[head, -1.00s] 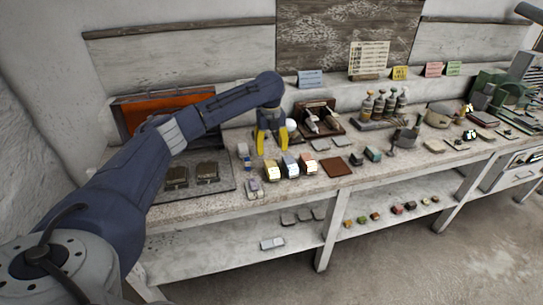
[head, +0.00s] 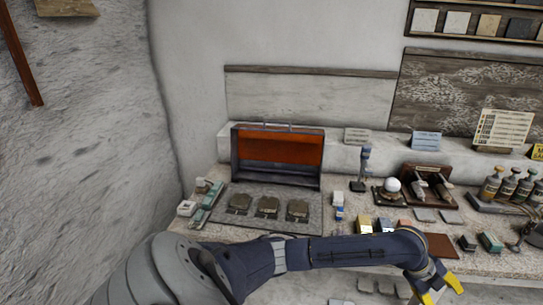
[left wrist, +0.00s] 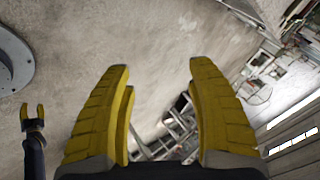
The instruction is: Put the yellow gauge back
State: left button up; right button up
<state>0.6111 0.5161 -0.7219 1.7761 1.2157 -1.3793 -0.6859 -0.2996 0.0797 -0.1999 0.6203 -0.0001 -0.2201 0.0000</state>
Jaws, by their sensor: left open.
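A block with a yellow face (head: 364,226), which may be the yellow gauge, stands on the bench in the head view. It is at the left end of a short row with a blue-marked block (head: 385,226) and an orange-brown one (head: 405,224). My left forearm crosses in front and hides their lower parts. My left gripper (head: 438,287) is open and empty in front of the bench, right of the yellow-faced block. In the left wrist view, its fingers (left wrist: 160,110) are apart over the floor. My right gripper (left wrist: 32,112) shows small there, its prongs apart.
An open orange-lined case (head: 280,150) stands behind a grey mat (head: 240,220) bearing three dark blocks. A white ball on a stand (head: 392,187), a dark upright tool (head: 362,168) and bottles (head: 505,185) stand along the back. A brown square pad (head: 440,246) lies flat right of the row.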

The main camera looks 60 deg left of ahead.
pick_arm(q)
notch_tip(320, 180, down, 16)
jog(key=s+a+n+t, duration=0.2)
jog(key=n+t, duration=0.1)
jog(key=n, duration=0.5)
jog(key=s+a+f+n+g+y, duration=0.1)
jog(key=s+a+f+n, duration=0.2)
jog(key=f, duration=0.5)
jog(key=s+a+f+y, duration=0.1)
jog(key=s+a+f, duration=0.1)
jog(key=s+f, duration=0.4)
jog(key=s+a+f+n+g+y, duration=0.1)
jog(key=s+a+f+n+y, duration=0.2)
jog(key=f, duration=0.6)
jog(key=s+a+f+n+g, duration=0.1)
jog(key=s+f, duration=0.6)
jog(key=s, duration=0.8)
jog(key=s+a+f+n+g, duration=0.1)
jog(key=s+f, duration=0.5)
jog(key=s, duration=1)
jog(key=s+a+f+n+g, duration=0.1)
jog(key=s+f, duration=0.6)
jog(key=s, duration=0.8)
jog(key=shift+s+a+f+g+y, duration=0.35)
jog(key=shift+a+g, duration=0.3)
jog(key=shift+g, duration=0.45)
